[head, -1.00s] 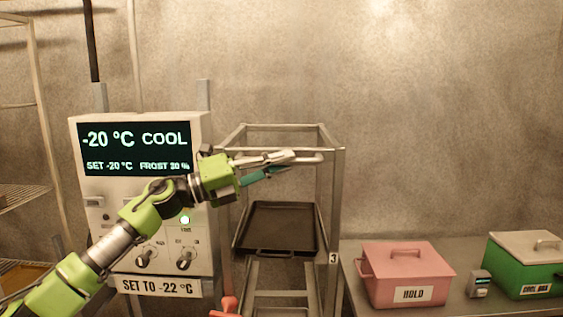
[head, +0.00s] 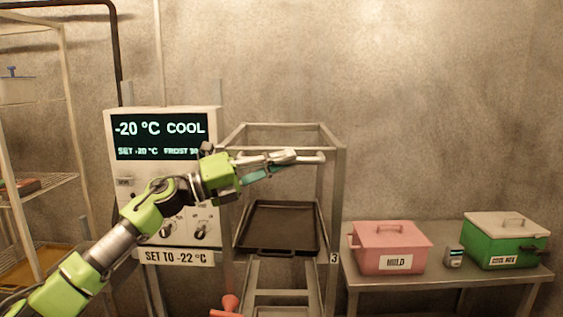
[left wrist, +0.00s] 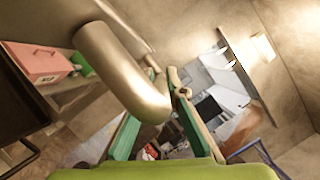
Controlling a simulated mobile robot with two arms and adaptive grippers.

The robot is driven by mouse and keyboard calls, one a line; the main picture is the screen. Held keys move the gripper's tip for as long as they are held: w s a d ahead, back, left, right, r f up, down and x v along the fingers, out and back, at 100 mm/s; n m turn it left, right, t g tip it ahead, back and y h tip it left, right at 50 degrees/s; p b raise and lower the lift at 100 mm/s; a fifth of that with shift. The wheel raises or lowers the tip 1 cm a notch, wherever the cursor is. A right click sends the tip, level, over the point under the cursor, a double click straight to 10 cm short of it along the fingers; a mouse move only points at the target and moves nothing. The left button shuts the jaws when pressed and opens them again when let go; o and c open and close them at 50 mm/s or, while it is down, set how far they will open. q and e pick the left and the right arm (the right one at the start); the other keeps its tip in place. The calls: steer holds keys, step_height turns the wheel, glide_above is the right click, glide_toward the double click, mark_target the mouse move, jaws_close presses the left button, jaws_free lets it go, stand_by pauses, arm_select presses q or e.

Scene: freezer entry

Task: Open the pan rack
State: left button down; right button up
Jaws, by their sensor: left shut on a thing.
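The pan rack (head: 338,205) is a metal frame in the middle of the head view, with a dark pan (head: 280,228) lying in it. A pale metal tube handle (head: 318,158) runs across its upper front. My left gripper (head: 278,164) reaches across the rack's left side and is shut on this handle. In the left wrist view the thick handle tube (left wrist: 125,75) bends close before the green-padded fingers (left wrist: 165,105); the exact contact is partly hidden. My right gripper is out of view.
A control panel (head: 160,190) reading -20 °C stands left behind my arm. A table (head: 440,281) at right bears a pink box (head: 390,247) and a green box (head: 500,245). An orange-red part (head: 228,304) shows low by the rack. Wire shelves (head: 45,188) stand far left.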

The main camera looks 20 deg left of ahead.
arm_select(q)
steer(key=shift+w, duration=0.15)
steer(key=c, duration=2)
jaws_free()
steer(key=shift+w, duration=0.15)
steer(key=shift+c, duration=0.2)
steer(key=shift+a, duration=0.15)
steer(key=v, duration=1.2)
